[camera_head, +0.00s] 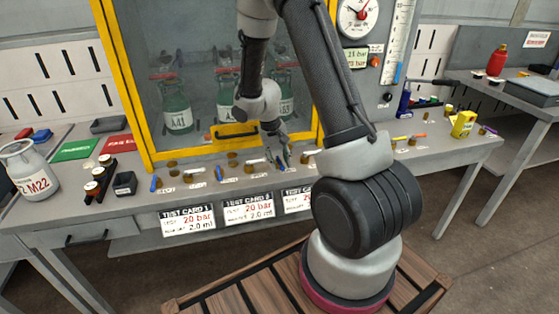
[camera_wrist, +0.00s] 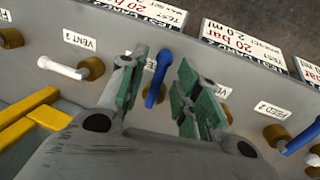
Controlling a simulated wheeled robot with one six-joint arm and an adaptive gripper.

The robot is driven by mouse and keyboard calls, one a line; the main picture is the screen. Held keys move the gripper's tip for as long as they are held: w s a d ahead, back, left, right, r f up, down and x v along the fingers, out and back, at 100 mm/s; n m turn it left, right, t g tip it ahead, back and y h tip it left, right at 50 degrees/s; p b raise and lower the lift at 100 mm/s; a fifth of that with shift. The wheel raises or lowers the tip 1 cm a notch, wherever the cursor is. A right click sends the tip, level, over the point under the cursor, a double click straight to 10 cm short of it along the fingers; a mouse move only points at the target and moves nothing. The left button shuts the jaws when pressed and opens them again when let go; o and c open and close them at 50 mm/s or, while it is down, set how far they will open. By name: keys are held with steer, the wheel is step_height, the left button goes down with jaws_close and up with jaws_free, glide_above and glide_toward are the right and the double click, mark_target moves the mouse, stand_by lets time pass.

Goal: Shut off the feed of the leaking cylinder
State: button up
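Green cylinders stand behind the glass of a yellow-framed cabinet. The left one (camera_head: 177,112) is labelled A41, the middle one (camera_head: 226,100) is partly hidden, and the right one (camera_head: 286,100) is partly behind my arm. I cannot tell which leaks. My gripper (camera_head: 284,155) is low at the bench front below the right cylinder. In the wrist view my gripper (camera_wrist: 163,78) is open, its green-padded fingers on either side of a blue valve lever (camera_wrist: 157,76). Contact cannot be told. Another blue lever (camera_wrist: 302,136) is at the right, near a FEED 2 label (camera_wrist: 272,111).
A white VENT 3 lever (camera_wrist: 62,68) lies left of my gripper. Test cards (camera_head: 188,220) hang along the bench front. A pressure gauge (camera_head: 358,18) is right of the cabinet. A white M22 cylinder (camera_head: 28,170) stands at the left. A yellow box (camera_head: 463,124) sits at the right.

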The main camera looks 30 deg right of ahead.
jaws_close()
steer(key=shift+d, duration=0.1)
steer(key=n, duration=0.2)
steer(key=d+n, duration=0.1)
steer(key=shift+s+d+n+t, duration=0.15)
steer(key=shift+n+t, duration=0.25)
steer(key=n, duration=0.1)
steer(key=d+n, duration=0.1)
steer(key=n, duration=0.1)
steer(key=shift+d+n+t, duration=0.2)
steer(key=shift+n+t, duration=0.1)
steer(key=n, duration=0.1)
steer(key=d+n, duration=0.1)
steer(key=n, duration=0.1)
steer(key=w+n, duration=0.1)
steer(key=shift+d+n+t+y, duration=0.3)
steer(key=shift+t, duration=0.1)
steer(key=shift+w+d+n+t+y, duration=0.1)
steer(key=shift+w+d+n+y, duration=0.15)
steer(key=shift+n, duration=0.7)
steer(key=shift+w+d+n+t+y, duration=0.1)
steer(key=shift+w+d+n, duration=0.2)
steer(key=shift+n, duration=0.7)
steer(key=shift+w+d+n+t+y, duration=0.15)
steer(key=shift+w+n, duration=0.2)
steer(key=shift+n, duration=0.6)
